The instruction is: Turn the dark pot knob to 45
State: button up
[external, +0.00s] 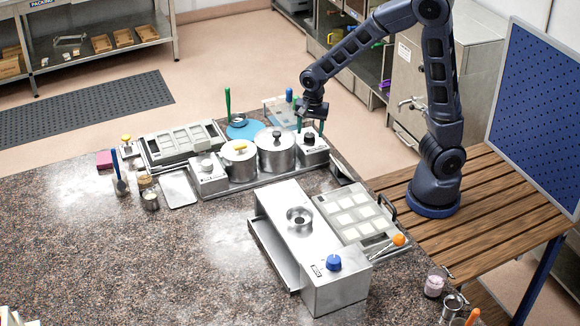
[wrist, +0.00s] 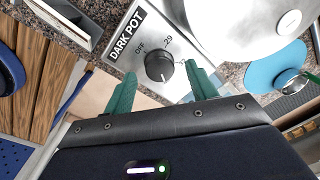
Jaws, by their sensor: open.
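The dark pot knob (wrist: 159,67) is a round black dial on a steel control box with a "DARK POT" label (wrist: 126,35). "OFF" and "29" are printed beside it; I cannot clearly tell which mark it points to. In the external view the knob (external: 309,137) sits on top of the control box (external: 314,151), right of the steel pots. My gripper (wrist: 158,70) is open, its green fingers on either side of the knob in the wrist view. In the external view my gripper (external: 311,124) is just above the box; contact with the knob is not clear.
A lidded steel pot (external: 276,152) stands close left of the control box, with a yellow-knobbed pot (external: 239,162) beyond. A blue round mat (external: 244,130) lies behind. A steel unit with a blue knob (external: 334,263) and a mould tray (external: 352,217) stand in front.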

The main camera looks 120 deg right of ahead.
aim_at(312, 135)
notch_tip(312, 135, up, 9)
jog(key=shift+s+a, duration=0.15)
jog(key=shift+s, duration=0.1)
jog(key=shift+a+r, duration=0.1)
dwell(0.6)
jog(key=w+a+r+n+t, duration=0.15)
jog(key=a+r+n, duration=0.25)
jog(key=a+n, duration=0.5)
jog(key=s+a+r+n+t, duration=0.1)
jog(key=s+a+r+n, duration=0.1)
jog(key=a+n, duration=0.3)
jog(key=s+a+r+n, duration=0.2)
jog(key=s+a+n, duration=0.2)
jog(key=a, duration=0.7)
jog(key=s+a+r+n+t, duration=0.1)
jog(key=s+a+r+n, duration=0.1)
jog(key=s+a+n, duration=0.2)
jog(key=a+n, duration=0.3)
jog(key=a, duration=0.1)
jog(key=shift+t, duration=0.35)
jog(key=shift+w, duration=0.1)
dwell(0.6)
